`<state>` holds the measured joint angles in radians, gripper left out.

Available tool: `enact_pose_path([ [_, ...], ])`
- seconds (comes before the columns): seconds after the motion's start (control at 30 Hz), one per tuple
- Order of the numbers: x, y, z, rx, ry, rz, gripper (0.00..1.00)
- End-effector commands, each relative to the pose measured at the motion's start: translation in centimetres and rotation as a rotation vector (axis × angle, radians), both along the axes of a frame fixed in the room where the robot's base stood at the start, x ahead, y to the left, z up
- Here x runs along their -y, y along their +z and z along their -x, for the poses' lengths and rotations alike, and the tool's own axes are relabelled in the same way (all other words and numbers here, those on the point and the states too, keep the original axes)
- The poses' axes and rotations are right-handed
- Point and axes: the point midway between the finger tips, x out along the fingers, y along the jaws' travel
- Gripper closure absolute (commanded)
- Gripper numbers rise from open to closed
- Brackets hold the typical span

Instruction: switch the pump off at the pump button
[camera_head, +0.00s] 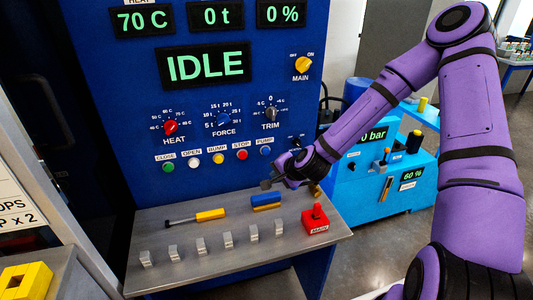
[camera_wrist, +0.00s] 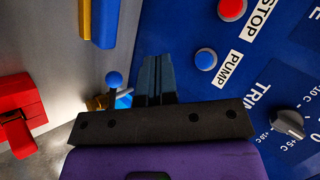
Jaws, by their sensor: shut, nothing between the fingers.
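The pump button is a round blue button (camera_head: 265,151) under a white PUMP label on the blue panel, at the right end of the button row. In the wrist view the blue button (camera_wrist: 205,59) is just right of my fingertips, beside its PUMP label. My gripper (camera_head: 268,184) is below the button row, in front of the panel. In the wrist view its dark fingers (camera_wrist: 155,62) are together with nothing between them. They look apart from the button; the exact gap cannot be told.
A red STOP button (camera_head: 242,155) is just left of the pump button. The TRIM knob (camera_head: 271,113) is above. The grey shelf (camera_head: 185,228) below carries a blue-and-yellow block (camera_head: 265,202), a yellow-handled tool (camera_head: 210,215), a red MAIN switch (camera_head: 315,218) and several small grey blocks.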

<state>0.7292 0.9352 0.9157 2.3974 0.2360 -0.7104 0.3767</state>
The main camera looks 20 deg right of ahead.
Motion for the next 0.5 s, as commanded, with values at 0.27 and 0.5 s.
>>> enact_pose_path([
  [0.27, 0.0, 0.0, -3.0, 0.002, -0.001, 0.001, 1.0],
  [0.5, 0.0, 0.0, -5.9, 0.001, 0.0, -0.001, 1.0],
])
